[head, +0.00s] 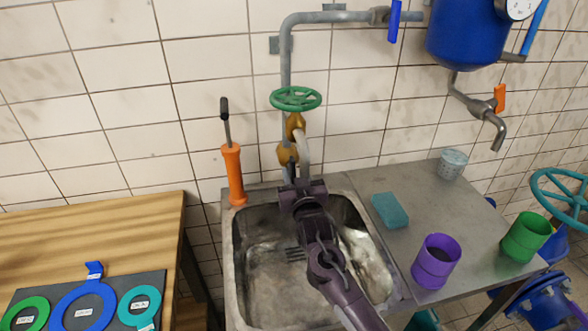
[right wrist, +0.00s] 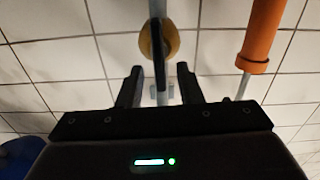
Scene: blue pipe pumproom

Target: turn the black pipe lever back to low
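A vertical wall pipe (head: 303,150) with brass fittings (head: 288,154) rises behind the sink, below a green handwheel (head: 296,98). My right gripper (head: 302,187) is in front of the lower pipe, over the back of the sink. In the right wrist view its two black fingers (right wrist: 159,75) stand apart. A narrow dark bar, apparently the black lever (right wrist: 158,65), runs between them with gaps on both sides. A brass fitting (right wrist: 172,40) shows behind it. My left gripper is out of view.
The steel sink (head: 265,270) lies below my right arm. An orange pump (head: 234,174) stands left of the gripper. A blue sponge (head: 390,210), purple cup (head: 436,261) and green cup (head: 527,237) sit on the right counter. A wooden table (head: 90,230) is at left.

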